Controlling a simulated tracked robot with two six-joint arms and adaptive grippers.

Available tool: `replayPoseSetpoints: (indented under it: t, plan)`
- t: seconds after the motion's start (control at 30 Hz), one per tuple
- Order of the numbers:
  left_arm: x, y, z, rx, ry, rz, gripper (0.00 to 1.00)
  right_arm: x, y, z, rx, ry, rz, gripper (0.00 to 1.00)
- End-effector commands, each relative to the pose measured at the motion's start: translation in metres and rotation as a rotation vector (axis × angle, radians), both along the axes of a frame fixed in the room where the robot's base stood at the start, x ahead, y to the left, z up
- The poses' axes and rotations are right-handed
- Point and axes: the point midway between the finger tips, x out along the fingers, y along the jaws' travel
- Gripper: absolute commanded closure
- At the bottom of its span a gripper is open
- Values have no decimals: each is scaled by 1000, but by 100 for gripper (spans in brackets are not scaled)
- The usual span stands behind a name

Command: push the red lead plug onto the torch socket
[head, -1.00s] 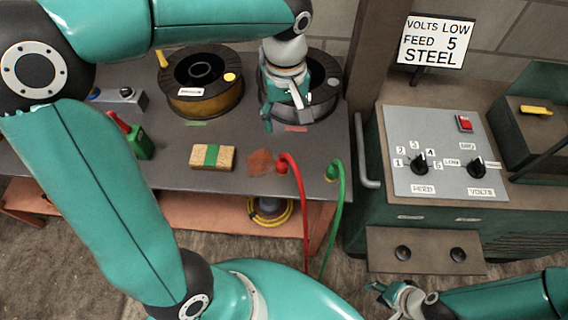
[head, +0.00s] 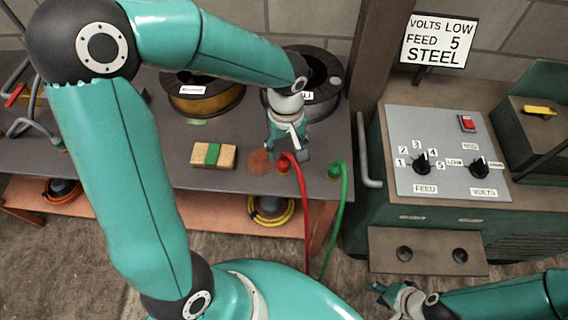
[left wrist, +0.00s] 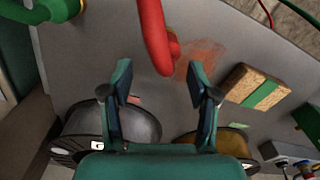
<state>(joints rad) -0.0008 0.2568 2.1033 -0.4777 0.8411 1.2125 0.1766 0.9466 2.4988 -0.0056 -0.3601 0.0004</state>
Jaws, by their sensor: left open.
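My left gripper (head: 289,148) is open and empty just behind the plug. In the left wrist view, the red plug (left wrist: 172,45) and lead show beyond and between the two open fingertips (left wrist: 161,80), not touched by them. Two dark round sockets, left (head: 403,254) and right (head: 460,255), are on the welder's lower front plate; I cannot tell which is the torch socket. My right gripper (head: 383,292) is at the bottom, its jaws unclear.
A wooden block with a green band (head: 213,156) lies to the left. Wire spools (head: 205,97) stand behind. The welder's control panel (head: 445,150) and a side handle (head: 369,155) are at right.

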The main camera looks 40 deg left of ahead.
Motion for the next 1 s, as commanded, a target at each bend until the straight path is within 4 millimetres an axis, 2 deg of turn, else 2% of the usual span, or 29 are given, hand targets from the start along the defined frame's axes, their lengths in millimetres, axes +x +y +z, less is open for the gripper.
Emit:
replayPoseSetpoints:
  t: [0.17, 0.43, 0.83, 0.87, 1.0]
  plan:
    - [-4, 1, -12, 1, 4, 0, 40, 0, 0, 2, 0, 0, 0, 60]
    - [-10, 1, -47, 0, 3, 0, 40, 0, 0, 3, 0, 0, 0, 60]
    - [-9, 1, -52, 0, 0, 0, 40, 0, 0, 3, 0, 0, 0, 60]
    - [-9, 1, -52, 0, 0, 0, 42, 0, 0, 3, 0, 0, 0, 60]
    - [-9, 1, -52, 0, 0, 1, 65, 0, 0, 3, 0, 0, 0, 60]
